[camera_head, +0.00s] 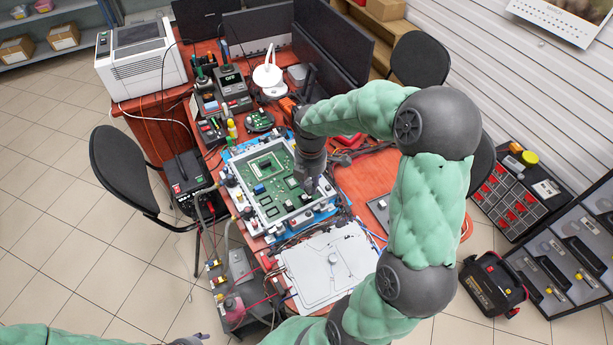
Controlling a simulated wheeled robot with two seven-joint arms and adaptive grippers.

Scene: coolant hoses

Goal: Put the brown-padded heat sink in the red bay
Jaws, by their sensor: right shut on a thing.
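My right arm reaches over the bench from the right. My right gripper (308,185) points down at the right side of the framed green circuit board (262,182). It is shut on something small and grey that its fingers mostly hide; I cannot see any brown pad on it. I cannot pick out a red bay for certain in this view. Part of my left arm shows at the bottom left edge. Only a dark bit of my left gripper (190,340) shows at the bottom edge, too cut off to tell its state.
A white plate with a hose loop (315,265) lies in front of the board. A small grey piece (382,203) lies on the red bench top to the right. Tools and a white fan-like stand (268,75) crowd the back. A black chair (125,165) stands at left.

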